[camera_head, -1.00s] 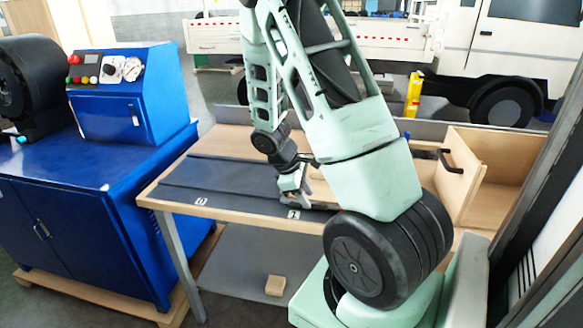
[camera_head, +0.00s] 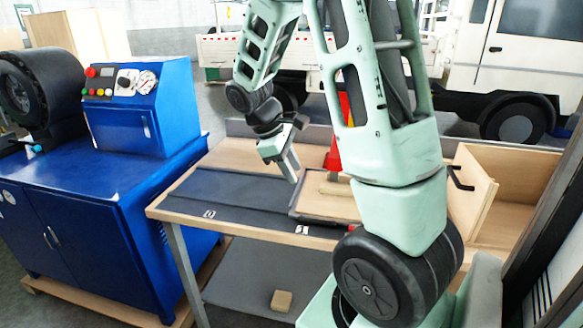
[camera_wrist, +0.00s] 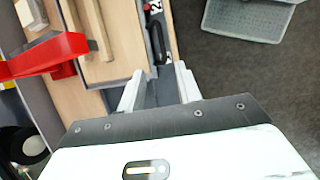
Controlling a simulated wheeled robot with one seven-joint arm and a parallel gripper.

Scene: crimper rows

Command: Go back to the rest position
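My gripper (camera_head: 290,165) hangs above the dark mat (camera_head: 225,188) on the wooden table, left of my upper arm in the head view. In the wrist view its two pale fingers (camera_wrist: 160,88) stand apart, with nothing held between them. A strip of dark mat and a dark item (camera_wrist: 157,38) beside a white number label show beyond the fingertips.
A shallow wooden tray (camera_head: 325,207) and a red object (camera_head: 334,155) are right of my gripper; the red object also shows in the wrist view (camera_wrist: 45,57). A blue machine (camera_head: 110,190) stands left, an open wooden box (camera_head: 505,165) right. A grey crate (camera_wrist: 245,30) is on the floor.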

